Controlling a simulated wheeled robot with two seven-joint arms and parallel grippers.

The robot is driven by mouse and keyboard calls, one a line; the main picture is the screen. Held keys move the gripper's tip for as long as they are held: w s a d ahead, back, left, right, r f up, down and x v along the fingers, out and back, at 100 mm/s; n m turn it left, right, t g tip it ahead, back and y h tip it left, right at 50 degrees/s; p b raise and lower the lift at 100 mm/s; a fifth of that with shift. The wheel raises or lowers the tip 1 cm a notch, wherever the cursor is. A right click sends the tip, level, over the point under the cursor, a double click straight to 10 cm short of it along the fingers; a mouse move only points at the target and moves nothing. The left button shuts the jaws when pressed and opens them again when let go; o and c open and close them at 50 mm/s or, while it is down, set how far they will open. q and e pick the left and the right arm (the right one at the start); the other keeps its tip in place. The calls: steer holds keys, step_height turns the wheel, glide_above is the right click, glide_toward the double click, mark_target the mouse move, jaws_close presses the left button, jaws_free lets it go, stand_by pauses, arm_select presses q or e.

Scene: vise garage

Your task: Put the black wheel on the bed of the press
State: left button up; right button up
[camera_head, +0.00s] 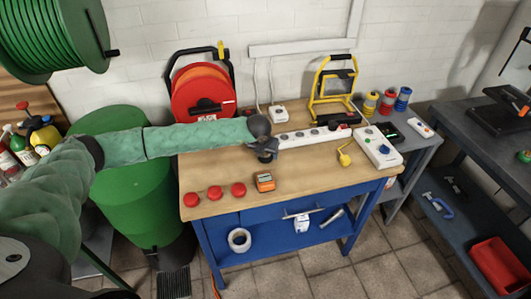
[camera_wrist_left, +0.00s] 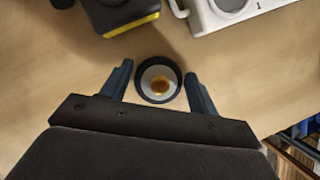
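The black wheel (camera_wrist_left: 143,87), a dark ring with a pale centre and a brassy middle, lies on the wooden bench top in the left wrist view. My left gripper (camera_wrist_left: 158,82) is open, with one finger on each side of the wheel and a narrow gap on both sides. In the head view my left gripper (camera_head: 266,153) is low over the middle of the bench and mostly hides the wheel. A black device (camera_head: 500,117) on the dark bench at the right edge may be the press; I cannot tell for sure. My right gripper is not in view.
Near the gripper are an orange meter (camera_head: 264,182), a white power strip (camera_head: 312,134) and red buttons (camera_head: 238,190). An orange cable reel (camera_head: 203,92) and yellow lamp stand (camera_head: 318,95) stand behind. A green bin (camera_head: 130,200) is left. The bench's front right (camera_head: 325,170) is clear.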

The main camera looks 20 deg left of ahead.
arm_select(q)
steer(key=shift+o, duration=1)
steer(key=shift+r, duration=0.15)
